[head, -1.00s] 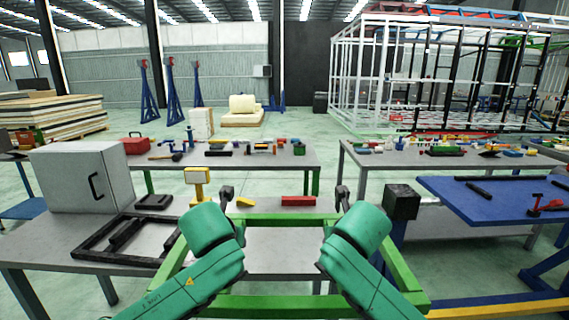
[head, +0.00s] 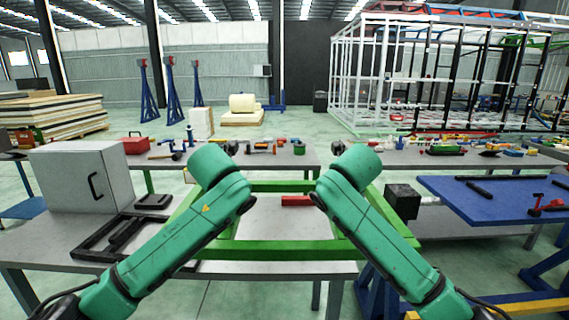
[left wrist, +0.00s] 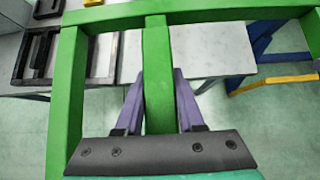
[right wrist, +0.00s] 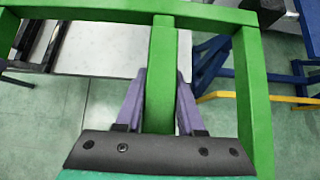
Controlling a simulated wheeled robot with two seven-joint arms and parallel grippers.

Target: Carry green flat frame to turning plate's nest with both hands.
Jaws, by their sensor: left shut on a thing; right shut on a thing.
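The green flat frame (head: 290,250) is held in front of me, over the near grey table, with its far bar near the red block. It also shows in the left wrist view (left wrist: 72,110) and in the right wrist view (right wrist: 255,110). My left gripper (left wrist: 158,82) is shut on one green bar, with a purple finger on each side. My right gripper (right wrist: 161,82) is shut on another green bar in the same way. In the head view my green arms hide both grips. I cannot make out the turning plate's nest with certainty.
The near table (head: 50,235) carries a grey cabinet (head: 85,178), a black frame (head: 95,245) and a red block (head: 296,201). A black box (head: 402,201) is right of the frame. A blue table (head: 490,205) with black bars stands farther right. Tables with small parts stand behind.

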